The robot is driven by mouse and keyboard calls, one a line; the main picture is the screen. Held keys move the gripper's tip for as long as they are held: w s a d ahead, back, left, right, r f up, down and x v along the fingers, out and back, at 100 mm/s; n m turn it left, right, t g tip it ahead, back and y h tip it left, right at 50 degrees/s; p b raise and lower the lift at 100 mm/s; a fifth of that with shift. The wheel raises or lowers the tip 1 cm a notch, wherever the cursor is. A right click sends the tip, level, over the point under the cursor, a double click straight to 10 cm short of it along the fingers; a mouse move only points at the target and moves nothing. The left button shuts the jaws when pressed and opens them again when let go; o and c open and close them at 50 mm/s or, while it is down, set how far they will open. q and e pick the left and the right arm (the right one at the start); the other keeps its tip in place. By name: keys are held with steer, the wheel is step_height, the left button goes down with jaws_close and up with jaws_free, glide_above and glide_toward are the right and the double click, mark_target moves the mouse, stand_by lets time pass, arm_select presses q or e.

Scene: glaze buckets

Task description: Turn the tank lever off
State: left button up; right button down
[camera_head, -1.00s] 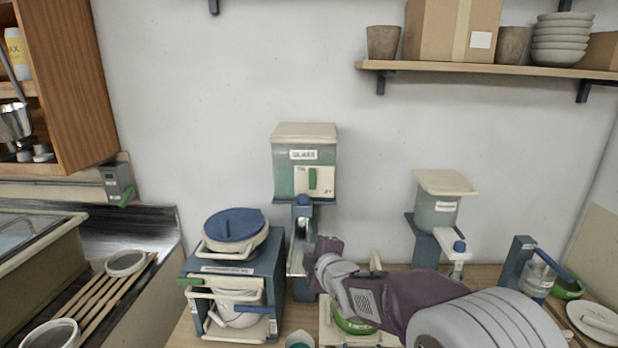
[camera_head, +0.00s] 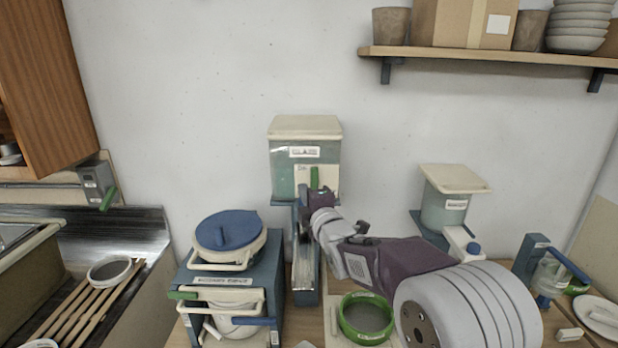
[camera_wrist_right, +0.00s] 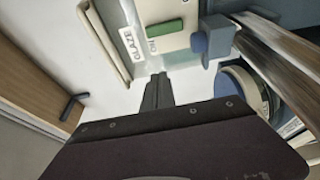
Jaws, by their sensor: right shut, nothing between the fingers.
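The glaze tank (camera_head: 290,178) is a teal box with a cream lid and a label, against the wall. Its green lever (camera_head: 314,176) stands upright on a cream panel; its lower end is partly hidden by my right gripper in the head view. The lever (camera_wrist_right: 166,34) shows whole in the right wrist view, beside an "ON" mark. My right gripper (camera_head: 318,196) is shut and empty in front of the lower panel, near the lever. Its fingertips (camera_wrist_right: 158,80) show apart from the lever in the right wrist view. My left gripper is out of view.
A blue tap (camera_wrist_right: 214,40) sticks out below the lever. A blue-lidded bucket stand (camera_head: 232,275) is at left, a green-rimmed sieve (camera_head: 366,318) below my arm, and a smaller tank (camera_head: 446,208) at right. The wall shelf (camera_head: 480,54) is above. The wall between is bare.

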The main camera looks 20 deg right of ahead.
mark_target(314, 179)
steer(key=w+p, duration=0.1)
steer(key=w, duration=0.2)
steer(key=w+p, duration=0.2)
steer(key=w, duration=0.1)
steer(key=w+p, duration=0.1)
steer(key=w, duration=0.2)
steer(key=shift+w+a, duration=0.3)
steer(key=shift+w, duration=0.1)
steer(key=d+p, duration=0.2)
steer(key=d, duration=0.1)
steer(key=shift+s+d+f, duration=0.1)
steer(key=shift+s, duration=0.1)
steer(key=shift+s+d+f, duration=0.1)
steer(key=shift+s+d, duration=0.05)
steer(key=shift+d, duration=0.25)
steer(key=shift+a, duration=0.1)
